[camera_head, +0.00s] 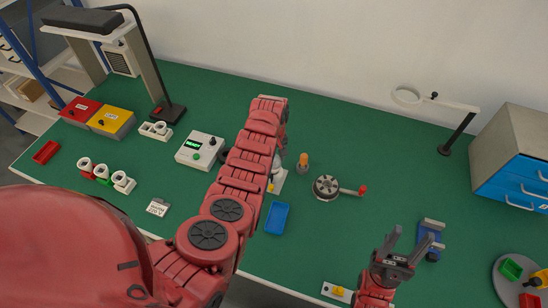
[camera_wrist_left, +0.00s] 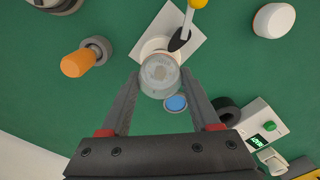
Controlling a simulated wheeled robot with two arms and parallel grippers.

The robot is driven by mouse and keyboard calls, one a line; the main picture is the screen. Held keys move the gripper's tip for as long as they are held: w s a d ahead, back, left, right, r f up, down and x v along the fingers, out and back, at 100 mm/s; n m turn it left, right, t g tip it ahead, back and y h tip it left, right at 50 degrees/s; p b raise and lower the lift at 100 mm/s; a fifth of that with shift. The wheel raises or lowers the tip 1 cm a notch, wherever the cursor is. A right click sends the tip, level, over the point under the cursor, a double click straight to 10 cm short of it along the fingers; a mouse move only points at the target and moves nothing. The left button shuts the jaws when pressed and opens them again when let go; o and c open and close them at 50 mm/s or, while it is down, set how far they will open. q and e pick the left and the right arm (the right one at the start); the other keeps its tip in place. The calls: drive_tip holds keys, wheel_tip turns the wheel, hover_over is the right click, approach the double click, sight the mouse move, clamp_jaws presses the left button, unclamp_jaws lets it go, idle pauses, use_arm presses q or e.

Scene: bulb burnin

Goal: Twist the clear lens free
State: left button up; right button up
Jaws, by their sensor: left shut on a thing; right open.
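In the left wrist view, the clear lens (camera_wrist_left: 160,78) is a round see-through cap on a white fixture (camera_wrist_left: 180,35) with a yellow-knobbed lever. My left gripper (camera_wrist_left: 161,73) has its two fingers on either side of the lens and is shut on it. In the head view my left arm covers most of the lens and gripper; only part of the white fixture (camera_head: 279,180) shows beside the arm. My right gripper (camera_head: 400,250) is open and empty near the table's front right.
A tester box reading READY (camera_head: 200,148) stands left of my left arm. An orange-topped piece (camera_head: 303,160), a round fixture with a red-knobbed handle (camera_head: 327,187) and a blue tray (camera_head: 277,218) are close on the right. A blue-and-grey stand (camera_head: 430,238) is beside my right gripper.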

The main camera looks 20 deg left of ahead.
use_arm(q)
drive_tip(key=shift+r+n+p, duration=0.15)
drive_tip(key=shift+n+p, duration=0.2)
drive_tip(key=shift+n, duration=1.15)
drive_tip(key=o, duration=1.4)
drive_tip(key=shift+c, duration=0.2)
